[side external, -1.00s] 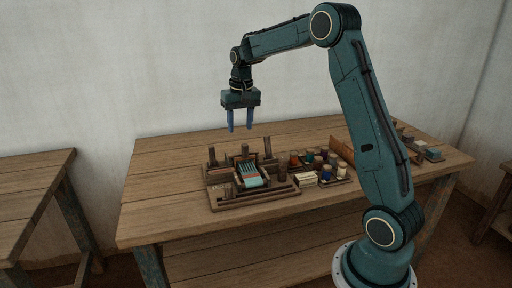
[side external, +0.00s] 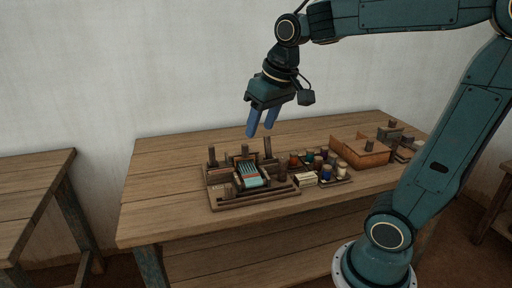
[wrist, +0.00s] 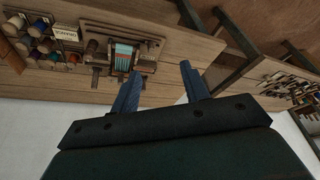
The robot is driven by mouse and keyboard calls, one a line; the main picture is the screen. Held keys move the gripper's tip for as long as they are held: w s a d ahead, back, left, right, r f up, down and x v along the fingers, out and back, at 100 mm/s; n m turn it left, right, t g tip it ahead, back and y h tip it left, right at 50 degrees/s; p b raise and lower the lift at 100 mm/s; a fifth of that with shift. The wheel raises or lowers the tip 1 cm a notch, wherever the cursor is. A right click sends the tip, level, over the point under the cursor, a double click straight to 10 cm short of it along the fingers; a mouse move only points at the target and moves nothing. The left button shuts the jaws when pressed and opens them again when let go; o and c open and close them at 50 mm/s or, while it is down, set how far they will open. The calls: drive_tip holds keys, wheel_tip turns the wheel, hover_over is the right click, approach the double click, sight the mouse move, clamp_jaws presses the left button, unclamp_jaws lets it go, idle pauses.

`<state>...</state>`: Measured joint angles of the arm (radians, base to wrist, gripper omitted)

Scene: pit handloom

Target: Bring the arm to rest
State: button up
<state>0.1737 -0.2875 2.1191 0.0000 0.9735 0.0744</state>
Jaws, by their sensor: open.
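My gripper (side external: 262,122) hangs in the air above the table, over the back of the small loom. Its two blue fingers are apart with nothing between them, and the hand is tilted. In the wrist view, my gripper (wrist: 158,85) shows its two fingers spread. The small wooden loom (side external: 222,200) carries a striped teal, white and red cloth (side external: 250,175). The loom also shows in the wrist view (wrist: 148,42), beyond the fingertips. The gripper is clear of the loom.
Several thread spools (side external: 340,170) and a pale labelled block (side external: 305,179) stand right of the loom. A wooden box (side external: 362,153) sits farther right. The wooden table (side external: 160,200) is bare at the left. Another table (side external: 30,180) stands at far left.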

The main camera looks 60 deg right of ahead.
drive_tip(key=s+a+f+n+t, duration=0.1)
drive_tip(key=s+a, duration=0.4)
drive_tip(key=s, duration=0.6)
drive_tip(key=shift+s+f+n+t+y, duration=0.35)
drive_tip(key=shift+f+n, duration=0.55)
drive_tip(key=shift+f, duration=0.3)
